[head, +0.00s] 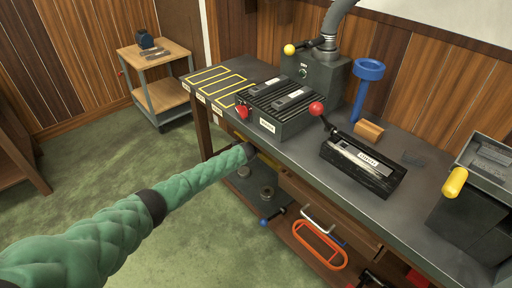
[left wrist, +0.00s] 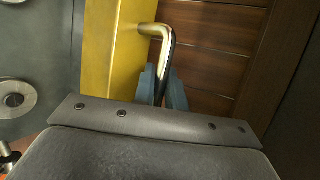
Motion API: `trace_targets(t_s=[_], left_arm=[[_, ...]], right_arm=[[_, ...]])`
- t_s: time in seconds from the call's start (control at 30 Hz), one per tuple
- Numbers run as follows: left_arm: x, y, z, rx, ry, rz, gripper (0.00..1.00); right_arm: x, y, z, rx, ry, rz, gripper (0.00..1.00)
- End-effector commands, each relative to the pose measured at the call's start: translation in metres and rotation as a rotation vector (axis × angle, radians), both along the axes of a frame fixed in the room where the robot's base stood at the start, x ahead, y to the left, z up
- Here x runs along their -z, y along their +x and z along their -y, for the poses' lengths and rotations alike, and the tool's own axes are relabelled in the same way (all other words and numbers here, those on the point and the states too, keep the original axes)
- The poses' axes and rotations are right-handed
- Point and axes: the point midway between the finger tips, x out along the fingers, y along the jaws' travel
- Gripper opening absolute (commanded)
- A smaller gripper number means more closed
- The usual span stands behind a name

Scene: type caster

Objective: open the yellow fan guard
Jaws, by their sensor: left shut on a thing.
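The yellow fan guard (left wrist: 108,60) fills the upper left middle of the left wrist view as a flat yellow panel. A bent metal handle (left wrist: 160,32) sticks out from its right side. My left gripper (left wrist: 166,84) has its blue-grey fingers around the lower part of this handle and is shut on it. In the head view my left arm, in a green sleeve, reaches from the lower left to the bench's front edge. The gripper and most of the guard are hidden there. My right gripper is in neither view.
The grey workbench (head: 300,148) carries a black machine box (head: 285,108), a lever tool with a red knob (head: 360,165), and a blue stand (head: 366,72). A small cart (head: 150,62) stands at back left; the green floor is clear.

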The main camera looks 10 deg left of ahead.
Motion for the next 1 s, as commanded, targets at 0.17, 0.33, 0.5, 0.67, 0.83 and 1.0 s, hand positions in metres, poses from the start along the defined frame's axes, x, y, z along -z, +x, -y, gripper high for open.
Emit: trace_targets(t_s=[0.17,0.33,0.5,0.67,0.83,1.0], left_arm=[[-0.0045,0.0060,0.0034,0.000,-0.002,0.003,0.00],[-0.0045,0.0065,0.0040,0.001,-0.001,0.003,0.00],[-0.0044,0.0064,0.0041,0.000,-0.001,0.002,0.00],[-0.0038,0.0061,0.0040,0.000,-0.001,0.002,0.32],[-0.0030,0.0057,0.0040,0.000,0.000,0.001,0.34],[-0.0030,0.0045,0.0034,0.000,0.000,0.000,0.34]], right_arm=[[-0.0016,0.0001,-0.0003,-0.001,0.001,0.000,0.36],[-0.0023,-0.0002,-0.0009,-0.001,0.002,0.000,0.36],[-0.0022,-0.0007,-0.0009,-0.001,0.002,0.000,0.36],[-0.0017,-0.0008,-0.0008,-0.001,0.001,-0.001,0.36],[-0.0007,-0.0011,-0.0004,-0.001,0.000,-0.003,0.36],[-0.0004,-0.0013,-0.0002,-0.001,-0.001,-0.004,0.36]])
